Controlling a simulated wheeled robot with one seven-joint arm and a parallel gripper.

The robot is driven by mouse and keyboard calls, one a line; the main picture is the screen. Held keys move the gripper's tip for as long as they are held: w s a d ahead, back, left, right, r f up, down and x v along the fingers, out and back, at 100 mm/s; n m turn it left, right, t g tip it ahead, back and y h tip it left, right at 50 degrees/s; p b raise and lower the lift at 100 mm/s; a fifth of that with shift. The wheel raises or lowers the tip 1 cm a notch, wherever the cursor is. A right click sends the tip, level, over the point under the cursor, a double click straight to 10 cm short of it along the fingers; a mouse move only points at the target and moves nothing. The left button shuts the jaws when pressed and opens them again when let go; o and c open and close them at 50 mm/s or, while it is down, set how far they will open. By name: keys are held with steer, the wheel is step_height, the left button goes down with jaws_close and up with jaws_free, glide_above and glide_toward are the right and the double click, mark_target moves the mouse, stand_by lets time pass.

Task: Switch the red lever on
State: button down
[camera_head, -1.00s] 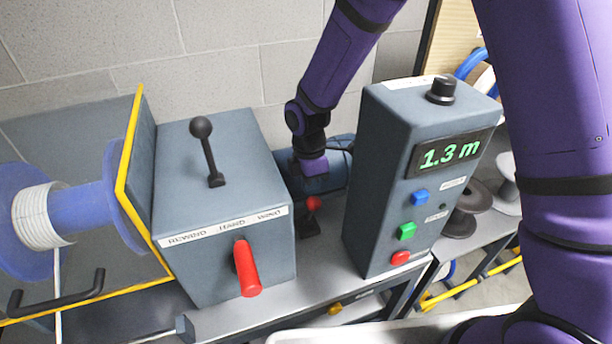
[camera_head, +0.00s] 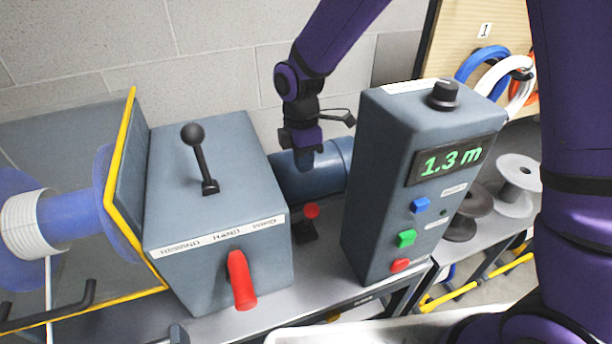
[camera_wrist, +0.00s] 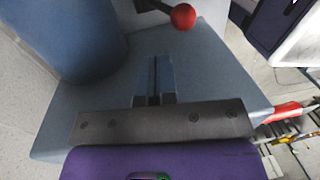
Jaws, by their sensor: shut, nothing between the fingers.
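A small lever with a red ball knob (camera_head: 312,211) stands on a dark base on the bench, between the grey gearbox and the control box. It also shows at the top of the wrist view (camera_wrist: 183,17). A thick red handle (camera_head: 241,280) hangs down on the gearbox front. My gripper (camera_head: 305,160) is above and behind the red knob, in front of the blue motor cylinder, apart from the knob. In the wrist view its fingers (camera_wrist: 154,80) are together and empty, with the knob beyond them to the upper right.
The gearbox (camera_head: 215,240) carries a black ball lever (camera_head: 200,158) on top. The control box (camera_head: 385,190) shows 1.3 m and stands close right of the red knob. The blue cylinder (camera_head: 325,172) lies behind. A yellow-edged guard (camera_head: 120,190) stands left.

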steer(key=r, duration=0.5)
steer(key=shift+s+d, duration=0.1)
steer(key=shift+s, duration=0.1)
